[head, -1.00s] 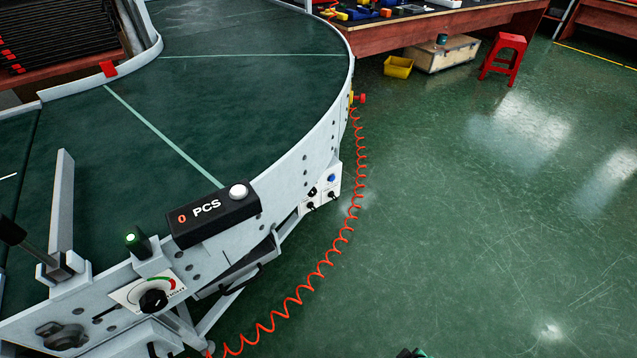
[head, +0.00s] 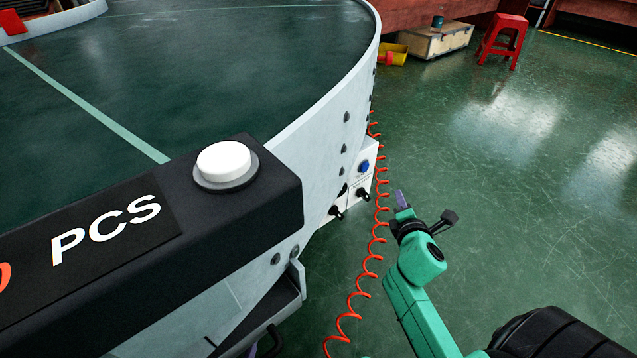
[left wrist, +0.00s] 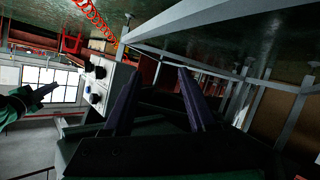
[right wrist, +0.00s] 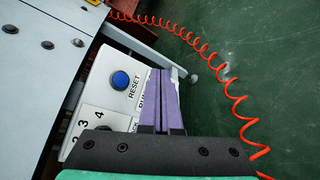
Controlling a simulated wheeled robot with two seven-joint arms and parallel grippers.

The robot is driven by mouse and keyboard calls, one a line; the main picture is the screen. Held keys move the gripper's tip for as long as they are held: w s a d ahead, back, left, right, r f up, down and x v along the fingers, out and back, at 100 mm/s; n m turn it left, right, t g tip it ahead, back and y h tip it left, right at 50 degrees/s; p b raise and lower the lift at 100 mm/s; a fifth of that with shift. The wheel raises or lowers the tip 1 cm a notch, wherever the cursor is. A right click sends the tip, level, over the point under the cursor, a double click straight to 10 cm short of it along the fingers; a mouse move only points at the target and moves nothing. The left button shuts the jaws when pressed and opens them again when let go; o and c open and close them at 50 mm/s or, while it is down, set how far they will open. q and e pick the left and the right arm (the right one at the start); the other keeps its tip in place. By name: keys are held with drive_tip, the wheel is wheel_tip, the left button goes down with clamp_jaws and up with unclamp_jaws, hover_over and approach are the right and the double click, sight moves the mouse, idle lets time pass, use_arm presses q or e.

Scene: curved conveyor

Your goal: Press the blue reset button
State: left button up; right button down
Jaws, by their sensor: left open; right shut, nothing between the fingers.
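The blue reset button (head: 364,166) sits on a white control panel (head: 346,192) on the outer side of the curved conveyor. The right wrist view shows the button (right wrist: 120,80) up close beside the word RESET. My right gripper (head: 400,198) is shut and empty, its purple fingertips (right wrist: 160,72) just to the right of the button in that view and apart from it in the head view. My left gripper (left wrist: 158,73) is open and empty in the left wrist view, where the button (left wrist: 88,66) also shows.
A coiled red hose (head: 377,235) hangs beside the panel. Black knobs (head: 336,211) are on the panel. A black PCS counter box (head: 150,235) with a white button (head: 224,162) is on the near conveyor edge. The green floor (head: 520,190) to the right is open.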

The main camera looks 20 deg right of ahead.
sight(365, 167)
use_arm(q)
drive_tip(key=shift+w+r, duration=0.15)
drive_tip(key=shift+r, duration=0.2)
use_arm(e)
drive_tip(key=shift+w+r, duration=0.1)
drive_tip(key=shift+r, duration=0.4)
drive_tip(key=shift+w, duration=0.1)
use_arm(q)
drive_tip(key=w+r+t+b, duration=0.1)
drive_tip(key=w+r+t, duration=0.2)
drive_tip(key=w+r, duration=0.1)
drive_tip(key=shift+w+h+b, duration=0.3)
drive_tip(key=shift+w+b, duration=0.05)
drive_tip(key=shift+w, duration=0.3)
use_arm(e)
drive_tip(key=w+a, duration=0.2)
drive_tip(key=w, duration=0.6)
drive_tip(key=shift+w+a, duration=0.15)
drive_tip(key=shift+a, duration=0.1)
use_arm(q)
drive_tip(key=shift+a, duration=0.1)
